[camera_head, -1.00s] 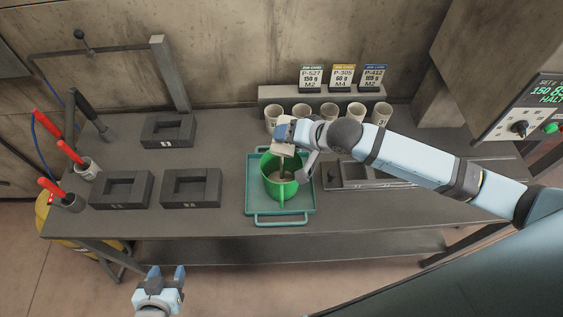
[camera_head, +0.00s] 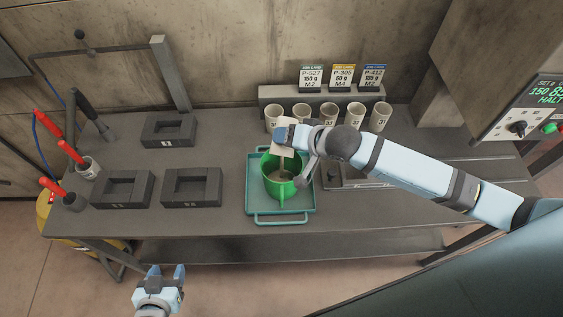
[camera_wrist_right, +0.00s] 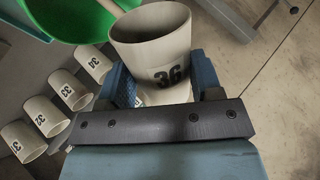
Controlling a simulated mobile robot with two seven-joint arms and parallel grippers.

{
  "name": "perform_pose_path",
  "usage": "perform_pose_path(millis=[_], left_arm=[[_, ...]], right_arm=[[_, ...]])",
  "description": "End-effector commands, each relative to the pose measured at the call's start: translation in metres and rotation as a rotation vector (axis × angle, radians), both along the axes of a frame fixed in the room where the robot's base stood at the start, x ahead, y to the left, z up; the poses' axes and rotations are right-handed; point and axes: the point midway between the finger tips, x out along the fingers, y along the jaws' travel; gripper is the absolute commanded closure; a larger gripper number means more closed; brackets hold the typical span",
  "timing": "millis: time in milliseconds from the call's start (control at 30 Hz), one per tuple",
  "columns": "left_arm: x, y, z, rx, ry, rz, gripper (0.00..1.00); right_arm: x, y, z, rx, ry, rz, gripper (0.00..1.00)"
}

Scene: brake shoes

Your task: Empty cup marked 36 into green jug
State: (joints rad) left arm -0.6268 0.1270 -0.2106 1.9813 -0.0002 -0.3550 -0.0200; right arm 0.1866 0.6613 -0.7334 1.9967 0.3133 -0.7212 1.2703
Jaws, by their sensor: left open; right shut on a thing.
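The cup marked 36 (camera_wrist_right: 168,62) is pale and shows large in the right wrist view. My right gripper (camera_head: 290,134) is shut on this cup. In the head view the cup (camera_head: 286,150) is tipped over the green jug (camera_head: 281,190), and a thin grey-brown streak runs below it into the jug. Grey-brown material lies inside the jug. The jug also shows at the top left of the right wrist view (camera_wrist_right: 68,22). The inside of the cup looks bare where it shows. My left gripper (camera_head: 166,274) is open and empty, in front of the table.
The jug stands on a teal tray (camera_head: 282,219). Several pale numbered cups (camera_head: 328,112) stand in a row behind, below three cards (camera_head: 342,78). Dark block fixtures (camera_head: 191,187) and red-handled tools in holders (camera_head: 75,203) are to the left. A control box (camera_head: 530,115) is at the right.

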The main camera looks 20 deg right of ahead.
Motion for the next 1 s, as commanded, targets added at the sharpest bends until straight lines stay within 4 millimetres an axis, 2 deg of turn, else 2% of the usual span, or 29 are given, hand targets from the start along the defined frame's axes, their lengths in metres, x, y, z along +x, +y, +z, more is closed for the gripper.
perform_pose_path(millis=[667,867,1000], left_arm=[[0.0,0.0,0.001,0.001,0.0,0.001,0.45],[-0.001,-0.001,-0.02,-0.003,0.003,0.0,0.45],[0.0,-0.003,-0.018,-0.004,0.005,-0.004,0.45]], right_arm=[[-0.003,0.002,0.001,-0.033,-0.054,0.0,0.67],[0.013,-0.008,-0.008,0.101,0.171,-0.001,0.67],[0.012,-0.007,-0.006,0.123,0.204,0.0,0.67]])
